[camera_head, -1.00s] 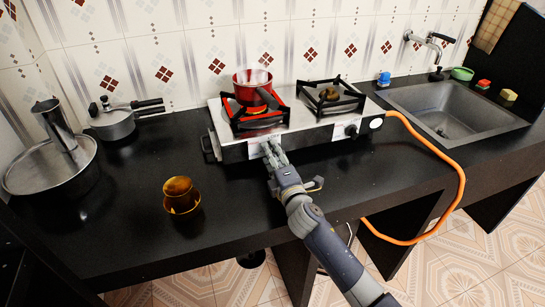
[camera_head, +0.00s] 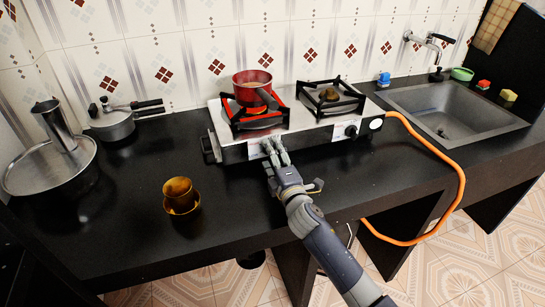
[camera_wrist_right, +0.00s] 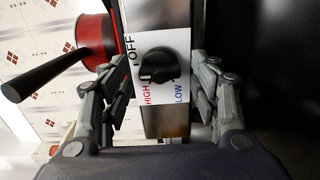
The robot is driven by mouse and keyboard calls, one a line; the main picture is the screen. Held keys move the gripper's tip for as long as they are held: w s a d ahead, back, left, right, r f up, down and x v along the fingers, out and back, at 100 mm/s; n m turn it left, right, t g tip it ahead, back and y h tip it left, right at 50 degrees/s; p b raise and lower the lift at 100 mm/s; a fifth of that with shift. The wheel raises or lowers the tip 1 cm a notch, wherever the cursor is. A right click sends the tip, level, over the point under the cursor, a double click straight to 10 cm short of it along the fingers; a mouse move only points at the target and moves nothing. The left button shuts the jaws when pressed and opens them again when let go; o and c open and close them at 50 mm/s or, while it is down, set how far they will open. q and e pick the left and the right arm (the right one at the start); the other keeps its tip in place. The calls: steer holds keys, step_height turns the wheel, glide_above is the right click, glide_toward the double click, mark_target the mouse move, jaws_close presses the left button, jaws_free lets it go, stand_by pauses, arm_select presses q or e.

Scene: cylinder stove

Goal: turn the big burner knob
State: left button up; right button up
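The silver stove (camera_head: 300,125) stands on the black counter against the wall. The burner knob (camera_wrist_right: 157,66) is black and sits on a white plate marked OFF, HIGH and LOW in the right wrist view; its exact pointer position is hard to tell. My right gripper (camera_wrist_right: 158,85) is open, with one finger on each side of the knob and visible gaps between. In the head view my right gripper (camera_head: 276,146) is at the stove's front, below the left burner, and its fingers hide that knob. My left gripper is not in view.
A red pot (camera_head: 251,83) sits on the left burner, its handle toward the front. A second knob (camera_head: 351,131) is at the right front. An orange hose (camera_head: 462,180) curves down at right. An amber cup (camera_head: 178,190) stands left on the counter.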

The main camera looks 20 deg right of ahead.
steer(key=shift+s, duration=0.1)
steer(key=s, duration=1.2)
steer(key=shift+d, duration=0.2)
steer(key=shift+w, duration=0.1)
